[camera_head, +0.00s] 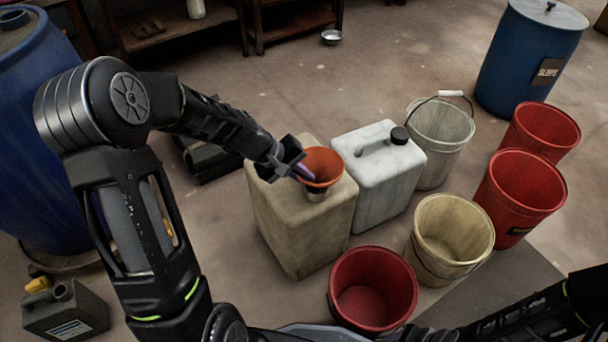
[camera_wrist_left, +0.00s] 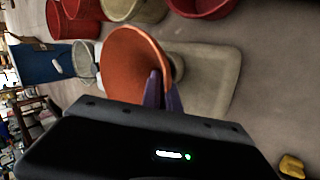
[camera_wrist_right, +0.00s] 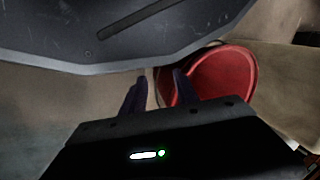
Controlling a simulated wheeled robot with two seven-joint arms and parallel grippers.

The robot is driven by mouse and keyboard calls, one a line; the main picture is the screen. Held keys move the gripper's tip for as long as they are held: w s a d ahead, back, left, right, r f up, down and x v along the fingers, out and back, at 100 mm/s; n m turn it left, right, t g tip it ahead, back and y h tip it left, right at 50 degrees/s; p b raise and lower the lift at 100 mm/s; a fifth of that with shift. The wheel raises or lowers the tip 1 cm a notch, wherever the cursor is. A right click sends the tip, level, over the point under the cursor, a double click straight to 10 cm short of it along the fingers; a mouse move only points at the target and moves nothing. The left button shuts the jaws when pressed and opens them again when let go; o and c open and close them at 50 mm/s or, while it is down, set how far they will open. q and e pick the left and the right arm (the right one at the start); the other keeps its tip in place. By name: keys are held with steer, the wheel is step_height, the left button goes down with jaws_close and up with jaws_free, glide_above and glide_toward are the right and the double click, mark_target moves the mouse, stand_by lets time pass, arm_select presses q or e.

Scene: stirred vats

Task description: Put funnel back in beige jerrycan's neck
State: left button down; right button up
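The orange funnel (camera_head: 322,165) is at the neck (camera_head: 316,194) of the beige jerrycan (camera_head: 290,225), wide mouth up and slightly tilted. Whether its spout is inside the neck is hidden. My left gripper (camera_head: 305,174) has its purple fingers close together on the funnel's near-left wall. The left wrist view shows the funnel (camera_wrist_left: 130,62) at the fingertips, with the jerrycan (camera_wrist_left: 215,75) behind. My right gripper (camera_wrist_right: 158,88) is open and empty in the right wrist view, with a red bucket (camera_wrist_right: 222,82) beyond it.
A white jerrycan (camera_head: 385,180) stands right of the beige one. A red bucket (camera_head: 374,288), a beige bucket (camera_head: 450,238), a white bucket (camera_head: 441,135) and further red buckets (camera_head: 520,200) crowd the right. Blue barrels (camera_head: 528,55) stand farther off. A dark canister (camera_head: 66,312) is at lower left.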

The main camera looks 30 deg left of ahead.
arm_select(q)
steer(key=shift+f+b, duration=0.5)
steer(key=shift+b, duration=0.05)
stand_by(0.9)
steer(key=c, duration=1.5)
jaws_free()
steer(key=shift+c, duration=0.2)
steer(key=shift+r, duration=0.2)
steer(key=p+v, duration=0.3)
steer(key=v, duration=0.4)
steer(key=shift+s+a, duration=0.2)
steer(key=shift+r, duration=0.1)
